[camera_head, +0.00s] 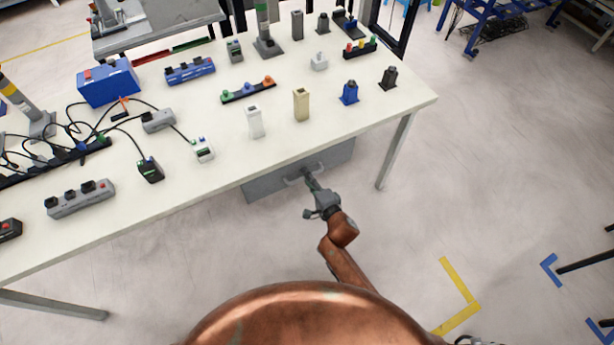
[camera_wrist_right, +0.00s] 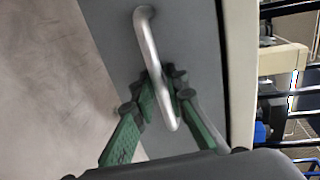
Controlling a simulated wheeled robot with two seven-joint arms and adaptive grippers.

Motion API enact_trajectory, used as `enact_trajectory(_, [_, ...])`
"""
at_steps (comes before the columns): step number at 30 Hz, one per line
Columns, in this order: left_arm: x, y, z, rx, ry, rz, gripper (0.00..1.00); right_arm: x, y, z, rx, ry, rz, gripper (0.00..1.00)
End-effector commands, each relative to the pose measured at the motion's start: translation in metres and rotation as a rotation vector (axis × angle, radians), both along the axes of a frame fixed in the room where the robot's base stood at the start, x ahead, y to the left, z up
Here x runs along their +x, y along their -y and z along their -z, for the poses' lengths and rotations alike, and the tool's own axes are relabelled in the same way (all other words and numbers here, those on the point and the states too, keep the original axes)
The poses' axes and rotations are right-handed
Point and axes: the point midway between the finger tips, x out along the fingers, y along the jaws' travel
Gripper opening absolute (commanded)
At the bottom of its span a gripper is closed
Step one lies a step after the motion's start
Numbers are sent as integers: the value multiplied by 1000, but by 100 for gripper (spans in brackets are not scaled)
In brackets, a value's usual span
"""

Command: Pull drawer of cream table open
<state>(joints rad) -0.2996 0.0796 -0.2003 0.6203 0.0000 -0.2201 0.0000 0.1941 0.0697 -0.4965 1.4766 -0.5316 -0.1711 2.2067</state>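The cream table (camera_head: 330,130) stands in front of me in the head view, its top holding many small devices. A grey drawer (camera_head: 262,188) hangs under its near edge; its front lies close under the tabletop, with no open interior visible. The drawer has a light metal bar handle (camera_head: 292,181). My right gripper (camera_head: 309,178) is at this handle, coming from below right. In the right wrist view, the green fingers of the right gripper (camera_wrist_right: 164,88) sit on either side of the handle (camera_wrist_right: 148,42), closed in around its bar against the grey drawer front (camera_wrist_right: 200,40). My left gripper is out of view.
A table leg (camera_head: 396,150) stands right of the drawer, and another leg (camera_head: 55,305) is at the lower left. The floor (camera_head: 440,190) right of my arm is clear, with a yellow corner marking (camera_head: 462,285). Blue and dark furniture stands farther off at the right.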

Motion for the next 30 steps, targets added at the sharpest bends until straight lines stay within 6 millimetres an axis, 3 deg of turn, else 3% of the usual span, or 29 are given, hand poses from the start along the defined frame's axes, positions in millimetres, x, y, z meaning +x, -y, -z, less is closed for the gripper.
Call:
enact_trajectory(5, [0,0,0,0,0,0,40,0,0,0,0,0,0,0])
enact_trajectory(23, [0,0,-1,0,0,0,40,-1,1,0,0,-1,0,0])
enact_trajectory(30, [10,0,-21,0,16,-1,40,-26,13,-4,2,-3,4,0])
